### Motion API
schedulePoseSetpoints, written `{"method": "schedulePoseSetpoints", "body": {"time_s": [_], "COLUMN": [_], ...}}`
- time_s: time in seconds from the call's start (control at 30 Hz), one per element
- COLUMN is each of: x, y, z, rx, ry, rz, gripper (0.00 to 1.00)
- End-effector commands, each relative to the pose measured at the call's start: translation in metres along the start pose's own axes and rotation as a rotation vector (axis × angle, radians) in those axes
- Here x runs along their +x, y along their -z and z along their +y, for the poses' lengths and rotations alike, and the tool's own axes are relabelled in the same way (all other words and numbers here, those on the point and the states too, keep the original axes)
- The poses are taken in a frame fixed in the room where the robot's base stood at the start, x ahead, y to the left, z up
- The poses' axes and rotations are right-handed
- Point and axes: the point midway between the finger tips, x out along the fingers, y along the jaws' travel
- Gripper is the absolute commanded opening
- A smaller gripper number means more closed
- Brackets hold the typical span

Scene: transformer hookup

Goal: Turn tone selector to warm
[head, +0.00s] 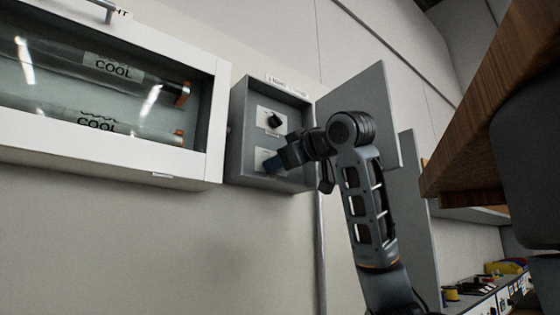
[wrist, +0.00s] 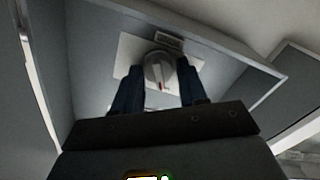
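A pale grey round knob (wrist: 158,71) with a red mark sits on a white plate (wrist: 131,50) in the wrist view, under a small label too blurred to read. My gripper (wrist: 160,80) is in front of it, with its two dark blue fingers apart, one on each side of the knob. I cannot tell whether they touch it. In the head view my gripper (head: 271,164) is at the lower plate (head: 260,157) inside an open grey wall box (head: 237,136); the lower knob is hidden there. A black knob (head: 274,120) is on the upper plate.
The box's grey door (head: 365,95) stands open to the right, behind my arm. A white-framed case (head: 140,155) with tubes labelled COOL (head: 112,67) is on the wall at left. A wooden top (head: 500,110) juts in at right.

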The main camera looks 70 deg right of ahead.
Motion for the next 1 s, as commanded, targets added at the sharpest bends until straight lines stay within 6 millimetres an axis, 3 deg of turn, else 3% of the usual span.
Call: {"method": "schedulePoseSetpoints", "body": {"time_s": [0.17,0.47,1.0], "x": [0.000,-0.003,-0.074], "y": [0.001,0.001,0.000], "z": [0.000,0.000,0.000], "rx": [0.000,0.000,0.000], "ry": [-0.001,-0.002,-0.002], "rz": [0.002,0.004,0.004], "gripper": [0.59,0.60,0.60]}}
